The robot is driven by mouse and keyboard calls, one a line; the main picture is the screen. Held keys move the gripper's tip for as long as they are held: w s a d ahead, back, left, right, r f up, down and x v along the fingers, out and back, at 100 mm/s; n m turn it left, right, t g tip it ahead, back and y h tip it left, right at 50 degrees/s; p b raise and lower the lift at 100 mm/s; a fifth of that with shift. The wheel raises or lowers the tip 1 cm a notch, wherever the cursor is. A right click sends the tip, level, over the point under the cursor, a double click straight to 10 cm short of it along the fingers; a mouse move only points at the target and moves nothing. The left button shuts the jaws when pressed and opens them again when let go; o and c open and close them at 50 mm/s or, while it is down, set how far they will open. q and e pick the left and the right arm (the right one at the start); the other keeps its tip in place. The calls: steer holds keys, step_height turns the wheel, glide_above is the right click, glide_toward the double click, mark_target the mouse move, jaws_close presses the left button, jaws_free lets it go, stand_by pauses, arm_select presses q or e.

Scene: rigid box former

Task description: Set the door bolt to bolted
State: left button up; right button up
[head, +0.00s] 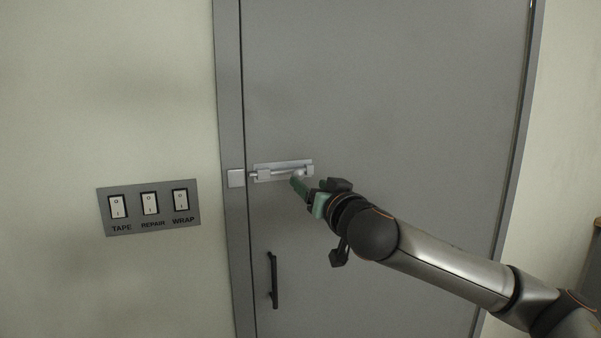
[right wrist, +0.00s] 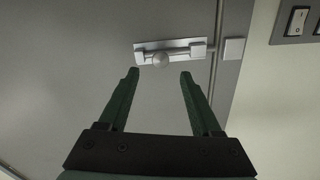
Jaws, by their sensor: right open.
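The silver door bolt (head: 268,171) is mounted level on the grey door (head: 390,100), with its square keeper (head: 236,178) on the frame to its left. The bolt's round knob (right wrist: 160,60) sits near the middle of the plate in the right wrist view, where the keeper (right wrist: 234,49) is on the right. The rod end is near the keeper; I cannot tell whether it enters. My right gripper (right wrist: 158,76) is open, its green fingertips on either side of and short of the knob. In the head view the right gripper (head: 303,188) partly covers the knob. My left gripper is not in view.
A black door handle (head: 273,280) is below the bolt. A switch panel (head: 150,224) marked TAPE, REPAIR and WRAP is on the wall at left. The door face around the bolt is otherwise clear.

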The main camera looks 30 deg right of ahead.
mark_target(300, 176)
steer(key=shift+p+x, duration=0.75)
steer(key=shift+x, duration=2.4)
steer(key=shift+c, duration=0.2)
jaws_close()
